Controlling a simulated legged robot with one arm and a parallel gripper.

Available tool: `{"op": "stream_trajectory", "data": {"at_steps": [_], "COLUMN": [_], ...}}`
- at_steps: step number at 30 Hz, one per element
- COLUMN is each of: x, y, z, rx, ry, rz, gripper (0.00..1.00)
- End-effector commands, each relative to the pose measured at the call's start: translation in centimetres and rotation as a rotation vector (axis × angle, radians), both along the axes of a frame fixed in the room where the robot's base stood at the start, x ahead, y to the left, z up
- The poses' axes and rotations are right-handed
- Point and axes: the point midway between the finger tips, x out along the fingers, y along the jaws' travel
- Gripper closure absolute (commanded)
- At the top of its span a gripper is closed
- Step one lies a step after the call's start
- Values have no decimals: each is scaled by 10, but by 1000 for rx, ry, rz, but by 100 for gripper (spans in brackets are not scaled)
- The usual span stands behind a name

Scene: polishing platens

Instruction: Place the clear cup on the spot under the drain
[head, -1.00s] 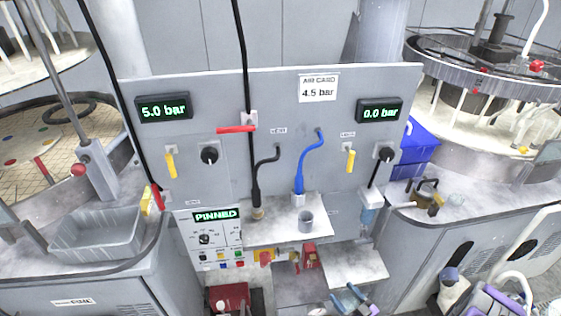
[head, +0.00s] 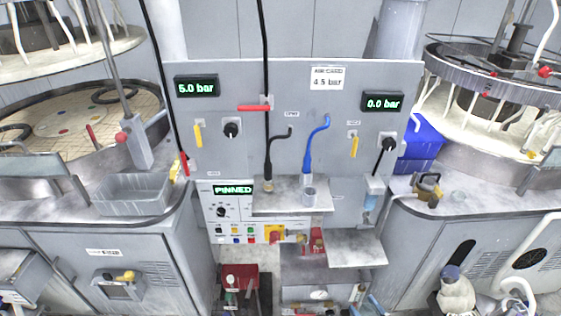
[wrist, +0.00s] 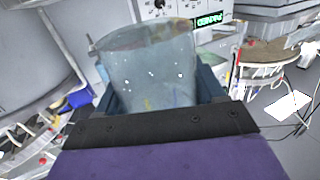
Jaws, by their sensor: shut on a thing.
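The clear cup (wrist: 150,65) fills the middle of the wrist view, upright with a slight tilt. My gripper (wrist: 158,90) is shut on it, with a dark blue finger on each side. In the head view, only blue parts that look like my gripper (head: 376,304) show at the bottom edge; the cup is not clear there. I cannot make out a marked spot.
A grey tray (head: 132,194) sits on the left counter. A blue bin (head: 420,140) and a brass-coloured fitting (head: 428,188) are at the right.

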Motion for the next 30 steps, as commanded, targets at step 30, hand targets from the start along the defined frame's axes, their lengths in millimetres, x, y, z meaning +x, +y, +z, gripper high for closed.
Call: {"op": "stream_trajectory", "data": {"at_steps": [30], "x": [203], "y": [-69], "z": [126], "rx": [1], "ry": [-12], "rz": [-229], "gripper": [61]}}
